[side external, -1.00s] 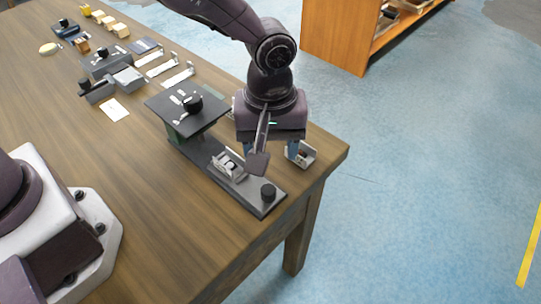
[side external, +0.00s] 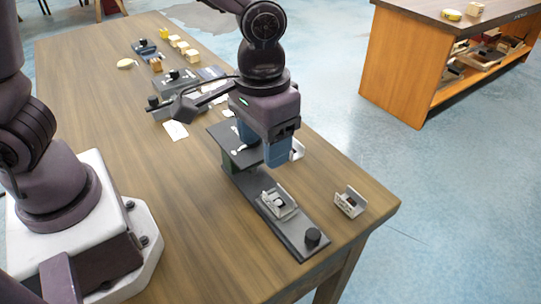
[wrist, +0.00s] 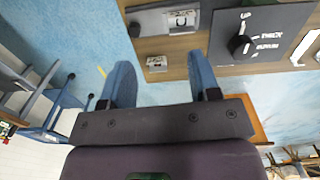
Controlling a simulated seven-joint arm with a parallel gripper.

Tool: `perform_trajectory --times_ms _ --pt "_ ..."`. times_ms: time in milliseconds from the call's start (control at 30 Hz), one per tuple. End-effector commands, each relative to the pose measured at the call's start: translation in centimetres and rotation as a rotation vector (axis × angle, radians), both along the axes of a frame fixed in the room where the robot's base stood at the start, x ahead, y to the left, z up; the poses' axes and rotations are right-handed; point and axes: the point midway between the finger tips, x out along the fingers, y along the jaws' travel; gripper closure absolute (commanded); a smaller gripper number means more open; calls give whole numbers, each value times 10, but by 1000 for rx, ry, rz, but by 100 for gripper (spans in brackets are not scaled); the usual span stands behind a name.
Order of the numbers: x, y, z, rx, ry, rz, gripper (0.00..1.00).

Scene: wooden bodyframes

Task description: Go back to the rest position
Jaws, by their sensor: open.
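My gripper (side external: 264,152) has two blue fingers. It is open, in the air above the table, over or near the raised dark plate. In the wrist view its fingers (wrist: 160,70) are spread with nothing held between them. A small metal bracket (side external: 349,202) with a dark insert stands on the table at the right, apart from the fingers. A similar bracket (side external: 278,203) sits on a dark base plate (side external: 293,232) with a black knob (side external: 313,236). The raised dark plate (side external: 224,133) with pale markings is partly hidden behind my gripper.
The wooden table (side external: 120,200) has several small blocks (side external: 180,44) and dark devices (side external: 172,78) at its far end. Its right edge lies just beyond the loose bracket. A wooden shelf unit (side external: 410,70) stands apart on the blue floor.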

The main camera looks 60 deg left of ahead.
Motion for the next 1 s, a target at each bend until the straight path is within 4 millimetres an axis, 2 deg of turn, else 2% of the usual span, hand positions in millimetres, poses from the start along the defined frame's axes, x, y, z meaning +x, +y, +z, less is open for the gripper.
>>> perform_trajectory --times_ms 33,200,367,500,700,1000 --pt "-7 15 17 -16 -31 -36 44" --pt "-37 62 58 -35 -144 -154 44" --pt "-69 100 85 -18 -273 -182 44" --pt "-88 122 101 3 -383 -120 44" --pt "-97 138 120 23 -493 -40 44" --pt "-97 141 122 26 -499 -24 44"
